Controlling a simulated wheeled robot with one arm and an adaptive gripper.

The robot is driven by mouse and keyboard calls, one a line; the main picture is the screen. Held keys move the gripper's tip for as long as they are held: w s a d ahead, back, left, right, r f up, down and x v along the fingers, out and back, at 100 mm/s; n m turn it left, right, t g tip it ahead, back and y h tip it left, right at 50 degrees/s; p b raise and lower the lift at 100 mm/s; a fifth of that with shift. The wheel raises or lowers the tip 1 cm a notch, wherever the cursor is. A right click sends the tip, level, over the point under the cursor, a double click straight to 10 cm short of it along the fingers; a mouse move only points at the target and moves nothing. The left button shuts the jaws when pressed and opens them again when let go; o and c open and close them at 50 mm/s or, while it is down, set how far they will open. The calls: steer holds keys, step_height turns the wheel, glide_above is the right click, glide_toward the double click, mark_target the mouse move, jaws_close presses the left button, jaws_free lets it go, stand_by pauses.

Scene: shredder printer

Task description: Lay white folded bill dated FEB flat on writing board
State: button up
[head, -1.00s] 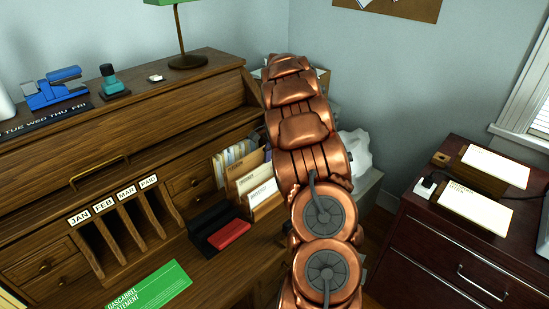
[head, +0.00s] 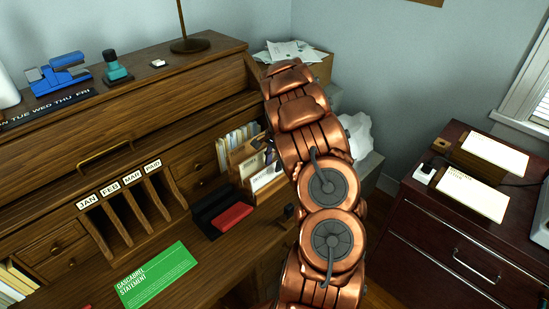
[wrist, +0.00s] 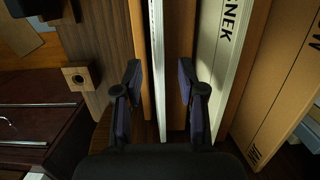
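My gripper (wrist: 160,82) is open in the wrist view, with its fingers apart on either side of the edge of a thin white paper (wrist: 157,50). I cannot see a date on that paper. A white paper with dark letters (wrist: 223,55) stands just right of the fingers. In the head view my gripper (head: 259,144) is at the wooden paper sorter (head: 238,166), mostly hidden by my arm. No paper's FEB date can be read here. The desk's brown writing board (head: 215,262) has bare room right of the green statement.
A green statement (head: 155,274) lies on the board. A black and red stamp pad (head: 228,217) sits by the sorter. Month slots (head: 125,205) are labelled JAN, FEB, MAR and PAID. A dark red cabinet (head: 440,235) with papers stands at right.

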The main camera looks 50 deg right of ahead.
jaws_close()
steer(key=shift+r, duration=0.25)
stand_by(0.4)
steer(key=shift+r, duration=0.85)
